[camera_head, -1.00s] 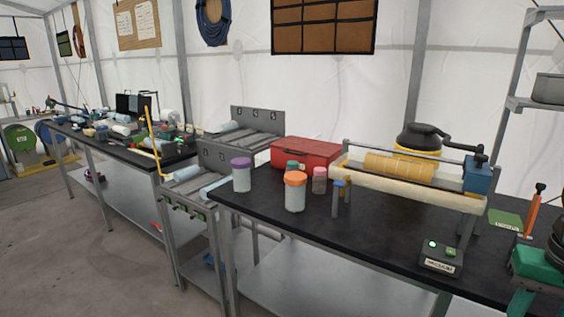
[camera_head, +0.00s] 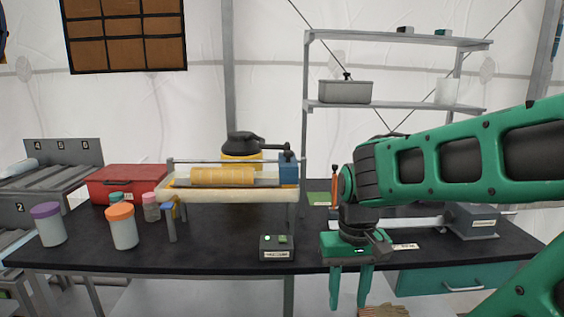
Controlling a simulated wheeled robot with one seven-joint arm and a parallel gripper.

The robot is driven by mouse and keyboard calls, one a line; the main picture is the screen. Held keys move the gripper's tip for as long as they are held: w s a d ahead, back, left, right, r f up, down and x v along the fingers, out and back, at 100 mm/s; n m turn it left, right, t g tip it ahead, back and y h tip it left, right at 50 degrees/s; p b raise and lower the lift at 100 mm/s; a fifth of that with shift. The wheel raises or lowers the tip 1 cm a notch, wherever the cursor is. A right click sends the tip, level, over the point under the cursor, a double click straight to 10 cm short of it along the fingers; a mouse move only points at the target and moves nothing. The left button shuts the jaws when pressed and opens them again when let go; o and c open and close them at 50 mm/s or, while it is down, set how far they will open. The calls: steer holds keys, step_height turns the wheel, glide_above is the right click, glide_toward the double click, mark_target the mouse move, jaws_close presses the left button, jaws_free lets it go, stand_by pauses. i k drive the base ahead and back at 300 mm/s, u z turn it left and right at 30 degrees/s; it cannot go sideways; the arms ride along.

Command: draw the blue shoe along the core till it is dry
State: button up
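The blue shoe (camera_head: 289,171) is a blue block at the right end of the tray, with a dark knob on top. The core (camera_head: 222,176) is a yellow banded cylinder lying level over the cream tray (camera_head: 240,194), to the left of the shoe. Whether the core is wet cannot be told. My green gripper (camera_head: 349,290) hangs fingers down at the bench's front edge, right of and nearer than the shoe. Its two fingers are apart with nothing between them. It touches neither shoe nor core.
A small control box (camera_head: 276,247) with a green button stands in front of the tray. Orange-lidded (camera_head: 122,229) and purple-lidded (camera_head: 48,226) jars and a red case (camera_head: 124,183) stand left. A yellow container (camera_head: 241,148) is behind.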

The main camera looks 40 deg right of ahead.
mark_target(288, 164)
steer(key=k, duration=1)
steer(key=z, duration=0.35)
steer(key=i, duration=0.75)
steer(key=z, duration=0.2)
